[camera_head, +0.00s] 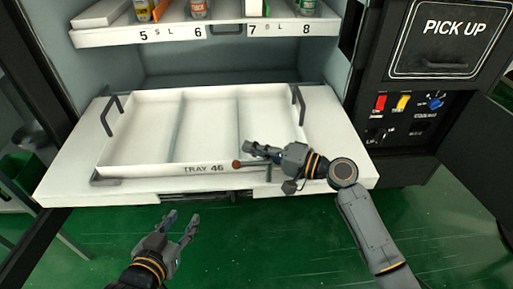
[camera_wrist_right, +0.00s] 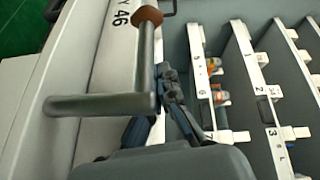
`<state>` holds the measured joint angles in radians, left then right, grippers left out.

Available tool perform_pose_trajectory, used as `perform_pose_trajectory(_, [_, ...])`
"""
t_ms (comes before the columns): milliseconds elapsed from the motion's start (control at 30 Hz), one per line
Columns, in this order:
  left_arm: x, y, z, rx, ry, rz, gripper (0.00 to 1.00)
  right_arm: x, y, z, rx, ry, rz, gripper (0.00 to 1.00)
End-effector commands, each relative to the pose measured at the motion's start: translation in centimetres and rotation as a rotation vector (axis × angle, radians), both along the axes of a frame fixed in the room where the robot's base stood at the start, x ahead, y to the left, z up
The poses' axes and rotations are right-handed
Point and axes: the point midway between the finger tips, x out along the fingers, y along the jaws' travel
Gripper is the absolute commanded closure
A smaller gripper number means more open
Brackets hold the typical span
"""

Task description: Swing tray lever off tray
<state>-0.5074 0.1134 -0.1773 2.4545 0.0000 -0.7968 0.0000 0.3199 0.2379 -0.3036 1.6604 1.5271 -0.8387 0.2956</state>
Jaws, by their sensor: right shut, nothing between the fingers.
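The white tray (camera_head: 140,167), marked TRAY 46, sits on a white pull-out shelf (camera_head: 85,193) and is empty, with two dividers. A dark grey tray lever with a brown knob (camera_head: 237,164) lies along the tray's front wall. In the right wrist view the lever (camera_wrist_right: 146,60) shows as a rod with a cross bar. My right gripper (camera_head: 258,150) is shut and empty, just above and behind the lever; its fingertips (camera_wrist_right: 168,72) are beside the rod. I cannot tell whether they touch it. My left gripper (camera_head: 182,222) is open and empty, in front of the shelf.
Dark handles stand at the tray's left (camera_head: 112,113) and right (camera_head: 298,103) sides. A dark bracket (camera_head: 104,181) is at the front left corner. Above is a product shelf (camera_head: 180,33) with bottles. Buttons (camera_head: 380,103) and a PICK UP door (camera_head: 450,40) are at right.

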Motion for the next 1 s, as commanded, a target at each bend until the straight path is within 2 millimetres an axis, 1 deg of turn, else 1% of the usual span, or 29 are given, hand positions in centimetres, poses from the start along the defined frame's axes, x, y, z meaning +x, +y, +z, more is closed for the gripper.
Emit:
perform_pose_trajectory(133, [0.0,0.0,0.0,0.001,0.002,0.001,0.6,-0.1,-0.4,0.0,-0.001,-0.001,-0.003,1.0])
perform_pose_trajectory(267, [0.0,0.0,0.0,0.001,0.003,0.001,0.6,-0.8,-1.9,0.0,-0.002,0.001,-0.004,1.0])
perform_pose_trajectory(500, [0.0,0.0,0.0,0.001,0.003,0.001,0.6,-3.2,-6.5,0.2,-0.004,0.001,-0.004,1.0])
perform_pose_trajectory(700, [0.0,0.0,0.0,0.001,0.004,0.001,0.6,-4.8,-9.4,0.4,-0.001,0.002,-0.002,1.0])
perform_pose_trajectory(833, [0.0,0.0,0.0,0.001,0.004,0.001,0.6,-5.3,-10.4,0.5,-0.001,0.0,0.0,1.0])
perform_pose_trajectory(1000, [0.0,0.0,0.0,0.001,0.004,0.001,0.6,-5.5,-10.7,0.6,-0.001,-0.001,0.001,1.0])
